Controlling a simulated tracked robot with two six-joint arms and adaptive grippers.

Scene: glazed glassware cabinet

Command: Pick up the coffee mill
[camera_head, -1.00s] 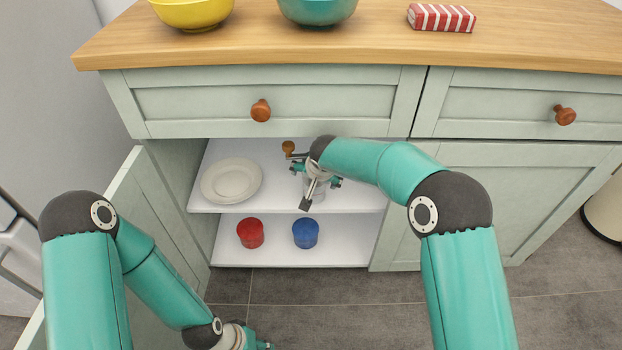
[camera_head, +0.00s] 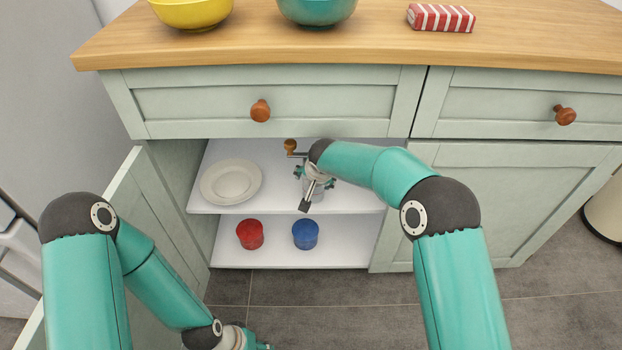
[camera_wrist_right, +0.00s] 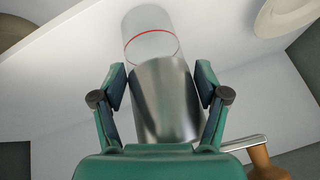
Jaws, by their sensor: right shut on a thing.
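The coffee mill (camera_wrist_right: 165,100) has a metal cylinder, a clear glass part with a red line, and a crank with a wooden knob (camera_head: 290,146). It is at the upper shelf of the open cabinet, partly hidden by my right arm in the head view. My right gripper (camera_wrist_right: 162,84) has its two fingers on opposite sides of the metal body, shut on it; it also shows in the head view (camera_head: 315,178). I cannot tell whether the mill is clear of the shelf. My left gripper (camera_head: 258,345) is low at the bottom edge, mostly cut off.
A white plate (camera_head: 231,182) lies left of the mill on the upper shelf (camera_head: 225,207). A red cup (camera_head: 250,234) and a blue cup (camera_head: 305,234) stand on the lower shelf. The drawer front (camera_head: 330,103) overhangs above. The open door (camera_head: 150,215) is at left.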

